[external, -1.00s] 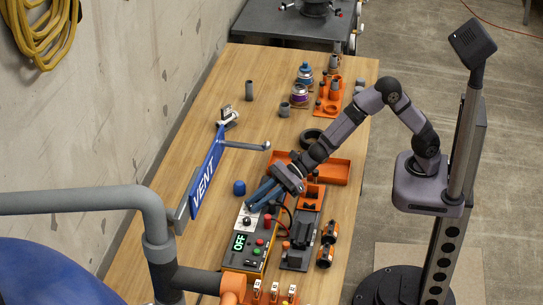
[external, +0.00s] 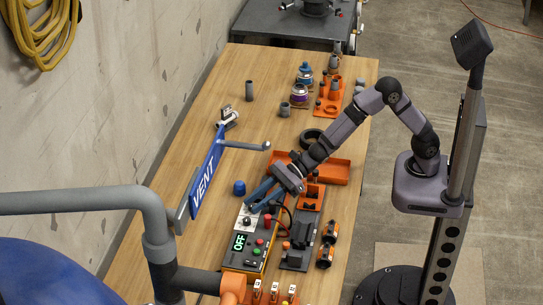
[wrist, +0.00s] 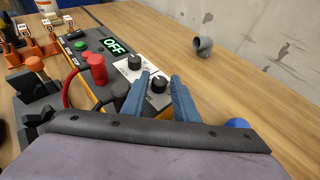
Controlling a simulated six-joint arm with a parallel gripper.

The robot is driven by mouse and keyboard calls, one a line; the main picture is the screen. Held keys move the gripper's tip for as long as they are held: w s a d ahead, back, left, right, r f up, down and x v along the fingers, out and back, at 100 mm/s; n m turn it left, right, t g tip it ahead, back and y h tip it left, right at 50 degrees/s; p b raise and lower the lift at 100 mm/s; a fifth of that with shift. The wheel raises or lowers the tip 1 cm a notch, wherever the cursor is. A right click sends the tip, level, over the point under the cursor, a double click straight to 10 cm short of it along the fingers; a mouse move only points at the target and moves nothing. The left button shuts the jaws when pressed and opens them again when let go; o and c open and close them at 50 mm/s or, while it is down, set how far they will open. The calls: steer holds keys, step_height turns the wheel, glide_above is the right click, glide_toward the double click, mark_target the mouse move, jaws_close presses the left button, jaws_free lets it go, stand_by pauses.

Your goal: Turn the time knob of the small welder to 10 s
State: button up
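The small welder (external: 241,258) is a grey and yellow box on the bench, with a green display (wrist: 114,46) reading OFF. In the wrist view, its white panel carries two black knobs: one farther off (wrist: 134,62) and one nearer (wrist: 158,84). My gripper (wrist: 161,76) has blue fingers standing apart, one on each side of the nearer knob. I cannot tell whether they touch it. In the external view, my gripper (external: 258,199) points down over the far end of the panel and partly hides it.
A grey elbow (wrist: 203,45) stands on clear wood.

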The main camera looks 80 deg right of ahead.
steer(key=shift+w+d+r+n+g+y+p, duration=0.15)
steer(key=shift+r+n+g+y+p, duration=0.2)
steer(key=shift+p, duration=1.5)
steer(key=shift+f+n+g+p, duration=0.2)
steer(key=shift+n+g+p, duration=0.15)
steer(key=shift+p, duration=0.85)
steer(key=shift+s+d+y, duration=0.2)
steer(key=shift+s+y, duration=0.05)
steer(key=s+d+r+n+g+h+p, duration=0.2)
steer(key=s+d+n+g+p, duration=0.1)
steer(key=s+d+n, duration=0.6)
steer(key=s+d+r+n+g+h+p, duration=0.2)
steer(key=s+d+n, duration=0.6)
steer(key=s, duration=0.6)
steer(key=shift+s+d+r+n+g+h+p, duration=0.35)
steer(key=shift+d+r+g+p, duration=0.25)
steer(key=shift+g+p, duration=0.7)
